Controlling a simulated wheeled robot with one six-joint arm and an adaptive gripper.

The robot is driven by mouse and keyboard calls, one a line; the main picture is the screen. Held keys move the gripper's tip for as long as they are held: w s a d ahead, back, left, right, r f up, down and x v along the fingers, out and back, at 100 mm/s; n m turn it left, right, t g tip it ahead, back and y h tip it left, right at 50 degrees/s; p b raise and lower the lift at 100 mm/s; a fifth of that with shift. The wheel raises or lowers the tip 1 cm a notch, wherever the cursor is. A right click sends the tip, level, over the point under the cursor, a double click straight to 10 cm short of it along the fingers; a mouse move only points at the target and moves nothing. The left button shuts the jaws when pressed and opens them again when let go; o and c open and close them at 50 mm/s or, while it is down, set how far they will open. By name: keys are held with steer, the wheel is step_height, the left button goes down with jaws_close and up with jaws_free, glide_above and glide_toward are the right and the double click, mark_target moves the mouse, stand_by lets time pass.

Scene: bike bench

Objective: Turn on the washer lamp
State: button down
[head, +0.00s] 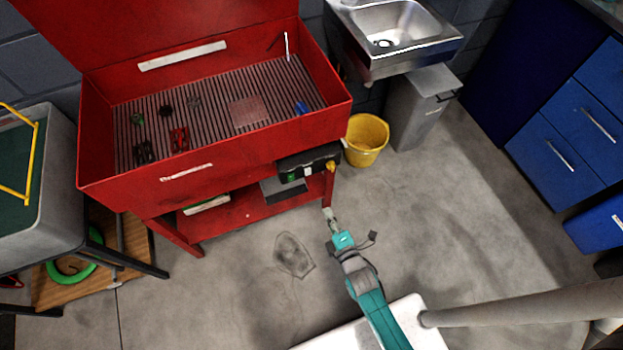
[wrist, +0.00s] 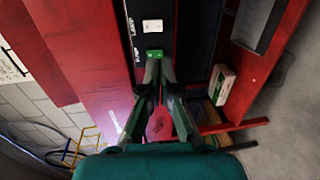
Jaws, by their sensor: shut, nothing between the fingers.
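The red parts washer (head: 200,170) stands at the left of the head view, with a long white lamp bar (head: 182,56) on its inner back wall. I cannot tell whether the bar is lit. A black control box (head: 308,163) hangs below its front right edge. In the wrist view the black panel (wrist: 145,38) carries a white switch (wrist: 152,26), a green switch (wrist: 154,54) and small white lettering. My gripper (head: 328,214) is shut and empty, in front of the washer's right leg. In the wrist view its fingertips (wrist: 160,66) appear just below the green switch; contact is unclear.
A yellow bucket (head: 366,139) and a grey bin (head: 420,105) stand right of the washer, below a steel sink (head: 390,35). The washer's lower shelf (head: 235,212) holds a small box (head: 206,204). Open concrete floor (head: 440,210) lies to the right.

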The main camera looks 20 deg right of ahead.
mark_target(309, 175)
steer(key=w, duration=0.4)
steer(key=w+f, duration=0.1)
steer(key=w, duration=0.9)
steer(key=shift+f, duration=0.35)
